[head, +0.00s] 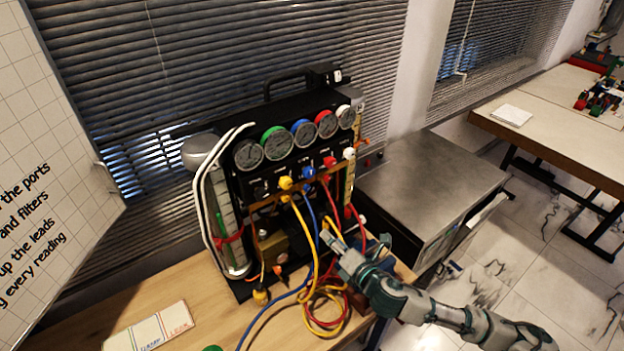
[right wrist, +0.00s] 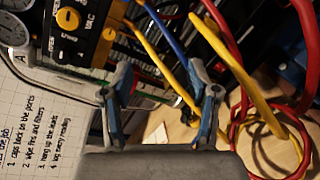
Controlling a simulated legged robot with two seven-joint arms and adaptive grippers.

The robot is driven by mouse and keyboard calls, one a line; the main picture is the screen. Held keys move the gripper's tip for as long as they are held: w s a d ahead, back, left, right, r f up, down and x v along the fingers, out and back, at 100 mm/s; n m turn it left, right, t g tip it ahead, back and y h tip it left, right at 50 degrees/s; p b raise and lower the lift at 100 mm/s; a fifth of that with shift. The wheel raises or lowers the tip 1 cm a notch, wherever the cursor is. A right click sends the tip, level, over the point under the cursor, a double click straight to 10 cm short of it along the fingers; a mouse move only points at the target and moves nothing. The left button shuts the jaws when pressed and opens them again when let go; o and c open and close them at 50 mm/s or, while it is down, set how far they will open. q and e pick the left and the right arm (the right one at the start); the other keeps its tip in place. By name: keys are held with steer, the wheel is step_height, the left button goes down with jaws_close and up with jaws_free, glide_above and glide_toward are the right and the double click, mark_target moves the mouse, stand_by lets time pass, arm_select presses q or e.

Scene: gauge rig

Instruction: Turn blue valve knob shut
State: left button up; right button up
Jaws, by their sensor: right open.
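The gauge rig (head: 262,183) is a black panel with several round gauges, one with a blue rim (head: 304,133). Below the gauges is a row of coloured fittings. The blue one (head: 309,173) sits between a yellow one (head: 285,183) and a red one (head: 330,161), with a blue hose below it. I cannot tell whether it is the valve knob or how far it is turned. My right gripper (head: 333,236) is below and in front of this row, among the hoses. In the right wrist view its fingers (right wrist: 163,105) are apart, with nothing clearly held. My left gripper is not in view.
Yellow hoses (head: 308,225), red and blue hoses hang and coil around my right gripper. A metal box (head: 430,175) stands right of the rig. A label card (head: 150,327) lies on the wooden table, whose front left is mostly clear. A whiteboard (head: 45,130) stands left.

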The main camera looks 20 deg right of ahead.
steer(key=s+d+r+n+t+y, duration=0.15)
steer(key=d+r+n, duration=0.25)
steer(key=r+n, duration=0.65)
steer(key=p, duration=0.3)
glide_toward(311, 175)
steer(key=shift+y, duration=0.25)
steer(key=x, duration=0.8)
steer(key=shift+w+d, duration=0.1)
steer(key=shift+w, duration=0.35)
steer(key=shift+w+a, duration=0.3)
steer(key=shift+w, duration=0.2)
steer(key=shift+d, duration=0.1)
jaws_close()
